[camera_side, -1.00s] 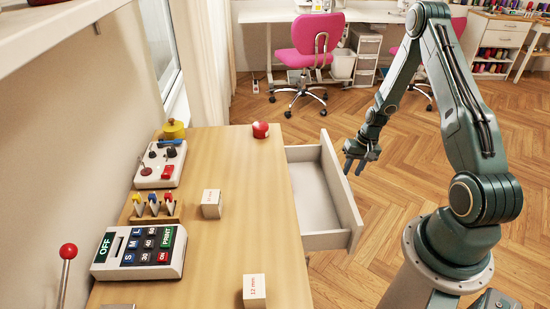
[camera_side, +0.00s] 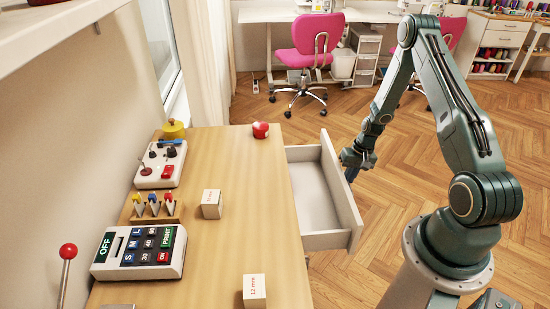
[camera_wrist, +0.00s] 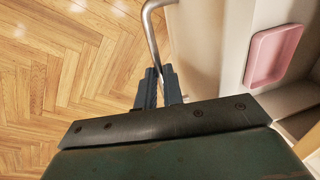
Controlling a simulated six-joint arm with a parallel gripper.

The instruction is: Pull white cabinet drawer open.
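The white drawer (camera_side: 318,189) stands pulled out from the right side of the wooden-topped cabinet (camera_side: 246,170). Its inside looks empty in the side view. My gripper (camera_side: 351,163) is at the outer face of the drawer front, near its far end. In the wrist view the silver bar handle (camera_wrist: 149,33) runs down between the two blue-grey fingers of my gripper (camera_wrist: 158,78). The fingers stand close on either side of the bar. I cannot tell whether they press on it. The drawer front hides part of the fingers and the handle in the side view.
The cabinet top holds a control panel (camera_side: 160,163), a keypad (camera_side: 138,258), small white blocks (camera_side: 211,203) and a red object (camera_side: 260,130). A pink rectangular shape (camera_wrist: 272,55) shows at right in the wrist view.

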